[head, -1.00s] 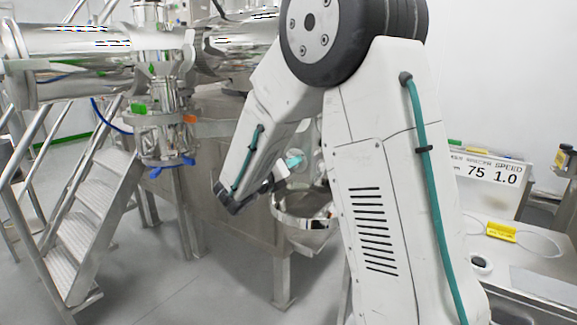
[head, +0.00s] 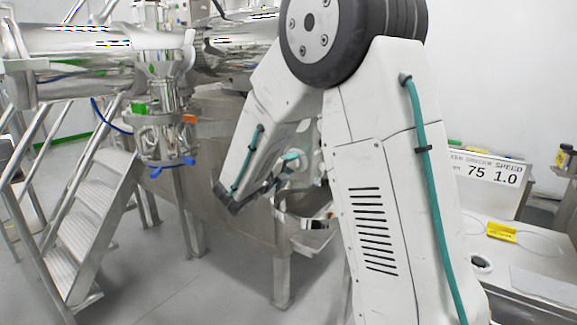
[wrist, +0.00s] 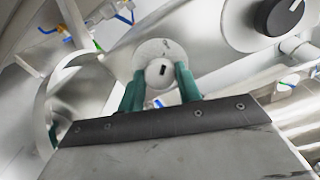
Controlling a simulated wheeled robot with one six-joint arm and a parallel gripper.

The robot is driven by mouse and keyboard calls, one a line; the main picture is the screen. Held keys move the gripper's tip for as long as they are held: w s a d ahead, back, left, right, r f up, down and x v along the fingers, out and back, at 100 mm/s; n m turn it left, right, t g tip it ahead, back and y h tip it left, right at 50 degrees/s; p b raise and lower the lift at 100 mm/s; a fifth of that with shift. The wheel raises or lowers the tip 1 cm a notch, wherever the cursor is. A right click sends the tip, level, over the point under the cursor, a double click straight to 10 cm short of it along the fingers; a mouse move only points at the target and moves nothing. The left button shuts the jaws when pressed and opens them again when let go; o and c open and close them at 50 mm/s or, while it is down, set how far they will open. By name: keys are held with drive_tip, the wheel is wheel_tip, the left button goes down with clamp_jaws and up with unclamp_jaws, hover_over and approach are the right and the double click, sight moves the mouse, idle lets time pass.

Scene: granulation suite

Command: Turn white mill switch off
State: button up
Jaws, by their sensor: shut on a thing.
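The white mill switch (wrist: 151,51) is a round white plate with a small white knob at its centre, which carries a dark mark. In the wrist view my gripper (wrist: 160,73) has its teal fingers on either side of that knob, shut on it. In the head view my gripper (head: 292,158) is small beside the steel machine, partly hidden by my own arm. The switch's exact setting cannot be told there.
A black knob (wrist: 284,16) on a round grey plate is close by at the upper right of the wrist view. A steel stair (head: 95,215) stands at left. A display reading 75 and 1.0 (head: 485,178) stands on the white bench at right.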

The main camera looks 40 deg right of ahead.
idle(0.4)
drive_tip(key=o, duration=1)
drive_tip(key=shift+a, duration=0.1)
drive_tip(key=v, duration=0.7)
drive_tip(key=shift+a, duration=0.4)
drive_tip(key=shift+s, duration=0.1)
